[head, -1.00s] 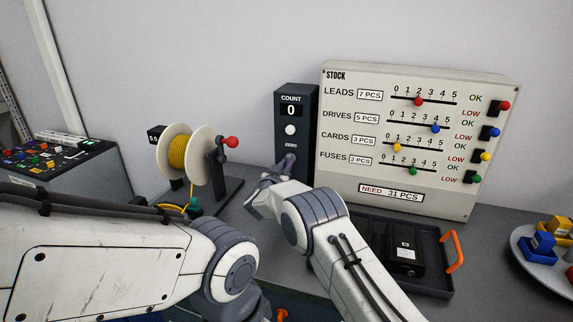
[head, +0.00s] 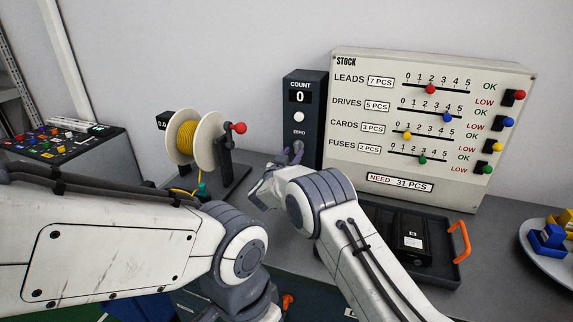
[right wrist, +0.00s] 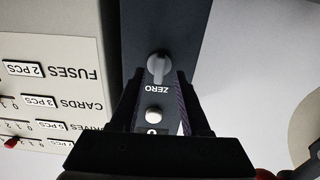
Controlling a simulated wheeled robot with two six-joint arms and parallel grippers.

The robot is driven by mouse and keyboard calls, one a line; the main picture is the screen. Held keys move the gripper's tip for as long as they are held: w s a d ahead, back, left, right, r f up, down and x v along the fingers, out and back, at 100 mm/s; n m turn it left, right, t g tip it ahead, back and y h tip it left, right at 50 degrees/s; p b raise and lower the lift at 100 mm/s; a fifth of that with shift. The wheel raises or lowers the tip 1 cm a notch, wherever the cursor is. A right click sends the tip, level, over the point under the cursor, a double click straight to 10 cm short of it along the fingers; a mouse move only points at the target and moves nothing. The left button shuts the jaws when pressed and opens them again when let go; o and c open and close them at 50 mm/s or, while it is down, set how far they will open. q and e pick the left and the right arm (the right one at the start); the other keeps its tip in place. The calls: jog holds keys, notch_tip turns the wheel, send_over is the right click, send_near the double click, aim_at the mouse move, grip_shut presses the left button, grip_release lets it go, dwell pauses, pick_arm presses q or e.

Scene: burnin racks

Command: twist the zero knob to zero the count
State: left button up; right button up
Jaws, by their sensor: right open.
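The dark count box (head: 303,112) stands upright against the wall. Its display (head: 299,96) reads 0, with a round white button (head: 299,117) and the word ZERO below. The zero knob (right wrist: 158,68) is a light grey round knob with a raised grip bar, seen upside down in the right wrist view. My right gripper (right wrist: 159,76) is open, one finger on each side of the knob in that view; contact cannot be told.
The stock board (head: 430,130) with sliders and switches stands close to the box's right. A black tray (head: 455,275) with an orange handle lies before it. A spool of yellow cable (head: 186,138) on a stand is to the left. A round plate (head: 540,265) is far right.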

jog(key=b+v, duration=0.1)
jog(key=v, duration=0.7)
jog(key=shift+s+b, duration=0.25)
jog(key=shift+b, duration=0.1)
